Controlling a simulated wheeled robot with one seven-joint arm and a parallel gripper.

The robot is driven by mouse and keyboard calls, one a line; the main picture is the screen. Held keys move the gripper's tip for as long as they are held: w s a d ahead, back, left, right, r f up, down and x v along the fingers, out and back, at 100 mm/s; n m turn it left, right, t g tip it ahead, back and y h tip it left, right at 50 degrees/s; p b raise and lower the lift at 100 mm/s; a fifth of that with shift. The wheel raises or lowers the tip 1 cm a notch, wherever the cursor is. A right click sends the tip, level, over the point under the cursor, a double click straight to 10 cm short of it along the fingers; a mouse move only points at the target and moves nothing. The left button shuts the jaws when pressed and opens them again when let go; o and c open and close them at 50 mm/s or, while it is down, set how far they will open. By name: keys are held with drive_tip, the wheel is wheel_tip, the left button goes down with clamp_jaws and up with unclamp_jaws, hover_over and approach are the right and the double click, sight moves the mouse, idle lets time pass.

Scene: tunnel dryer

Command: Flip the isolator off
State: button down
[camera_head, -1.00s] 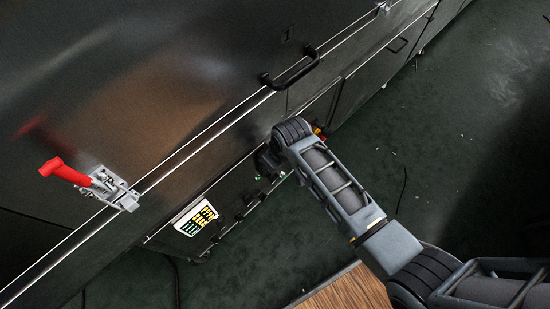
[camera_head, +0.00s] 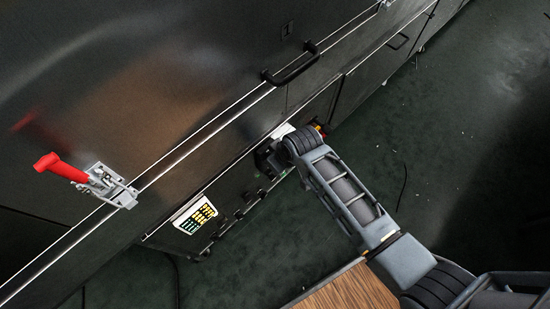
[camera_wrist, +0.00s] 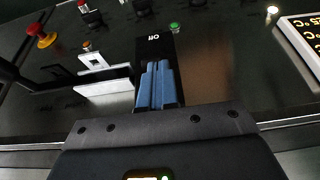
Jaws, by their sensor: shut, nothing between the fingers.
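My gripper (camera_wrist: 155,72) is shut and empty, its two blue fingers side by side in the wrist view. Its tips are in front of a black plate (camera_wrist: 152,46) marked "Off", which reads upside down; this looks like the isolator, but its lever is hidden or too dark to tell. I cannot tell whether the fingers touch it. In the head view my gripper (camera_head: 268,158) is at the dark control panel on the machine's lower front, with its fingertips hidden.
A white switch block (camera_wrist: 93,61) and a red knob on yellow (camera_wrist: 42,35) are left of the fingers. Green (camera_wrist: 174,27) and orange (camera_wrist: 86,44) buttons are near. A lit display (camera_head: 196,215), a red-handled clamp (camera_head: 88,180) and a wooden top (camera_head: 350,288) also show.

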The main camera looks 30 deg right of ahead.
drive_tip(key=shift+s+f+t, duration=0.2)
drive_tip(key=shift+t, duration=0.2)
drive_tip(key=t+b, duration=0.2)
drive_tip(key=b, duration=0.1)
drive_tip(key=s+f+t+y+b, duration=0.1)
drive_tip(key=t+b, duration=0.1)
drive_tip(key=b, duration=0.1)
drive_tip(key=s+t+b, duration=0.1)
drive_tip(key=t+b, duration=0.1)
drive_tip(key=b, duration=0.2)
drive_tip(key=shift+d+f+y, duration=0.3)
drive_tip(key=shift+y, duration=0.1)
idle(0.4)
